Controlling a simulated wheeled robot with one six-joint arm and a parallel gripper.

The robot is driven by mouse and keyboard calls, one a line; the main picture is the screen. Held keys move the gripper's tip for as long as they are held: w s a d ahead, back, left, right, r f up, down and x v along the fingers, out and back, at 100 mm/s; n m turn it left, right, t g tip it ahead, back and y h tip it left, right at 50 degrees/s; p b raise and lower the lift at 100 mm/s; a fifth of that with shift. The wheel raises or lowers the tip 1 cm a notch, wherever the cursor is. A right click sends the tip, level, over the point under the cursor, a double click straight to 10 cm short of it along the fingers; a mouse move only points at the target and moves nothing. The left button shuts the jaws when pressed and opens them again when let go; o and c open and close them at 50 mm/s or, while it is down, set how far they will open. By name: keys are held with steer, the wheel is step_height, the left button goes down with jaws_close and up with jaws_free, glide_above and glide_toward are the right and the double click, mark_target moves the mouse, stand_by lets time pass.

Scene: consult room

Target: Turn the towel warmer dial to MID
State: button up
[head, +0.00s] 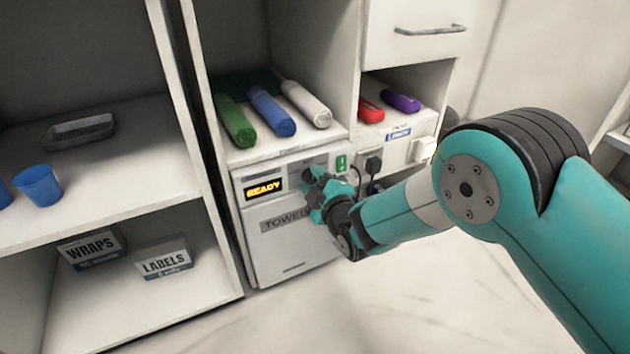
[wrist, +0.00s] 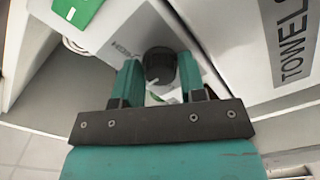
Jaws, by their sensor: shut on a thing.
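The towel warmer (head: 290,255) is a white box under the shelf, with an orange READY display (head: 264,188) and a TOWELS label on its front. My gripper (head: 316,190) is at the upper right of that front, and hides the dial in the head view. In the wrist view the round black dial (wrist: 159,66) sits between my two teal fingers, and my gripper is shut on it. Printed lettering that seems to read HIGH shows beside the dial.
A green switch (head: 341,162) and a black plug (head: 373,164) are close to the right of my gripper. Rolled towels in green, blue (head: 271,112) and white lie on the shelf above. An open shelf unit (head: 130,215) stands at the left.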

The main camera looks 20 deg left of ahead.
steer(key=o, duration=0.9)
steer(key=shift+f, duration=0.1)
